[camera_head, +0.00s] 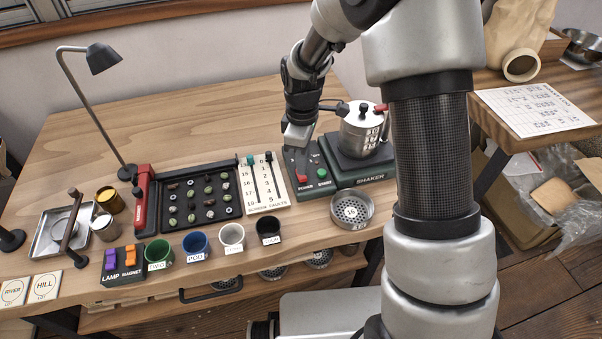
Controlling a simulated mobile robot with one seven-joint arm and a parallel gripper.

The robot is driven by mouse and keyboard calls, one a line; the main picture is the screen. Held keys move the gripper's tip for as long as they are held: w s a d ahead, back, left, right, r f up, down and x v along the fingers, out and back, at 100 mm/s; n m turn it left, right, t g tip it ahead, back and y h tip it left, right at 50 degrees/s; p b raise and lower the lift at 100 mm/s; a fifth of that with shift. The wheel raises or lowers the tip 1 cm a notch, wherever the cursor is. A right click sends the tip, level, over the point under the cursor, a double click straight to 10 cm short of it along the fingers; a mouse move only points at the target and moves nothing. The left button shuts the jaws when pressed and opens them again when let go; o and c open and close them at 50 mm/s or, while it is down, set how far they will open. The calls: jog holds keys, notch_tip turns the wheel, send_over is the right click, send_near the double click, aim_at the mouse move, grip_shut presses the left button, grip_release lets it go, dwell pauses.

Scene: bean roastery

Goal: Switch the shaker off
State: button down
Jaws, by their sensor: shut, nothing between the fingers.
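The shaker (371,179) is a dark green box at the right of the wooden table, with its name on the front. My gripper (297,138) is shut and empty, pointing down just above the rear of the panel. Whether its tips touch the panel I cannot tell.
A scale board with sliders (262,187) and a black tray of beans (199,195) lie left of the shaker. A perforated metal bowl (352,209) stands in front. Several labelled cups, including a green one (159,254), line the front edge.

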jog(key=shift+f+b, duration=0.55)
jog(key=shift+f, duration=0.4)
dwell(0.4)
notch_tip(320, 180, up, 7)
jog(key=p, duration=0.5)
dwell(0.6)
jog(key=s+d+r+m+t, duration=0.1)
jog(key=s+d+r+m, duration=0.2)
jog(key=r, duration=0.5)
jog(key=s+d+r+m+t, duration=0.1)
jog(key=s+d+r+m, duration=0.25)
jog(key=r, duration=0.45)
jog(key=s+d+r+m+t, duration=0.2)
jog(key=s+r+m, duration=0.2)
jog(key=s, duration=0.4)
jog(key=s+d+r+m+t, duration=0.1)
jog(key=s+r+m+t, duration=0.1)
jog(key=s+r+m, duration=0.35)
notch_tip(320, 180, up, 11)
jog(key=s+n+p, duration=0.1)
jog(key=s+p, duration=0.1)
jog(key=p, duration=1.1)
jog(key=shift+d+n, duration=0.2)
jog(key=shift+n, duration=0.2)
